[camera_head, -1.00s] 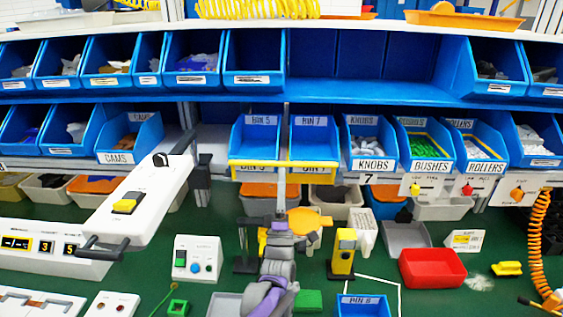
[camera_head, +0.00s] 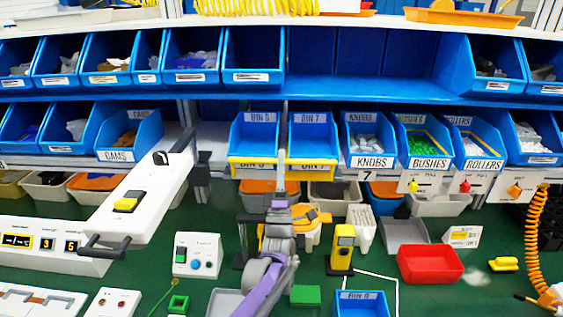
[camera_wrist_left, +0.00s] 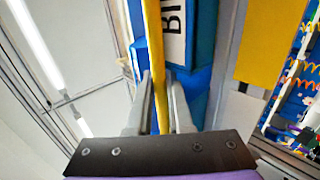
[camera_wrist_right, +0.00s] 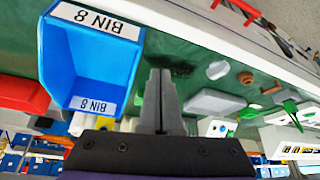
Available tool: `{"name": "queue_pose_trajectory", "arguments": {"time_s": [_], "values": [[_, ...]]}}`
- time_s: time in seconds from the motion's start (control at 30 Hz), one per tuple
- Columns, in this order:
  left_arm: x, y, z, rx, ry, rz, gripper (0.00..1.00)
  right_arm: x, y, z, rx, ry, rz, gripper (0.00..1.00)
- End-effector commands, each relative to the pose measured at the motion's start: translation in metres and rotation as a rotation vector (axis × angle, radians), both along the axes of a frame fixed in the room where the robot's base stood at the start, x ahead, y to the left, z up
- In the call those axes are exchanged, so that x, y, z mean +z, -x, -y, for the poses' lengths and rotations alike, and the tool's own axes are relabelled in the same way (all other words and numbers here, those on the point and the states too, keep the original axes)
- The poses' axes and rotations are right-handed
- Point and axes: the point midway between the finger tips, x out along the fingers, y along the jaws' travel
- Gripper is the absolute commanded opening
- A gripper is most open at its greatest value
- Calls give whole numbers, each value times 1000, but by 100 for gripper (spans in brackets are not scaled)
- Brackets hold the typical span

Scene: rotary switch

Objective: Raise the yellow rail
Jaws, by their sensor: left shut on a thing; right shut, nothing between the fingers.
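My left gripper (camera_head: 281,157) is at the rail's middle, in front of the gap between these bins. In the left wrist view its fingers (camera_wrist_left: 160,100) are shut on the rail (camera_wrist_left: 154,45), one finger on each side. The arm hides a small part of the rail's middle. My right gripper (camera_wrist_right: 161,75) shows only in its own wrist view, shut and empty, beside a blue bin labelled BIN 8 (camera_wrist_right: 88,60).
Bins of knobs (camera_head: 367,144), bushes (camera_head: 421,146) and rollers (camera_head: 475,146) stand right of the rail. A slanted white panel (camera_head: 145,200) is to its left. A yellow-black device (camera_head: 342,245) and a red tray (camera_head: 430,264) are on the green bench (camera_head: 215,296).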

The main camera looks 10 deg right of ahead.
Motion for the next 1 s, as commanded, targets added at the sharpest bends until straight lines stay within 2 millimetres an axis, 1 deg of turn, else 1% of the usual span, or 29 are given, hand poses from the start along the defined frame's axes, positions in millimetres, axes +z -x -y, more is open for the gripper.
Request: {"name": "queue_pose_trajectory", "arguments": {"time_s": [0.23, 0.5, 0.57, 0.87, 0.9, 0.97, 1.0], "values": [[1, -1, 0, 1, -5, -19, 0, 1, 0, 0, 0, 0, 0, 0], [2, -11, 3, 1, -60, -213, 0, 11, -3, 0, 0, 0, 5, 0], [1, -12, 3, 0, -68, -236, 0, 12, -3, 0, 0, 0, 5, 0], [-1, -13, 3, 0, -71, -248, 0, 12, -3, 0, 0, 0, 5, 0], [-1, -13, 3, 0, -71, -248, 24, 12, -3, 0, 0, 0, 5, 0], [-1, -13, 4, 0, -71, -248, 34, 12, -3, 0, 0, 0, 5, 0], [-1, -13, 4, 0, -71, -247, 42, 12, -3, 0, 0, 0, 5, 0]]}}
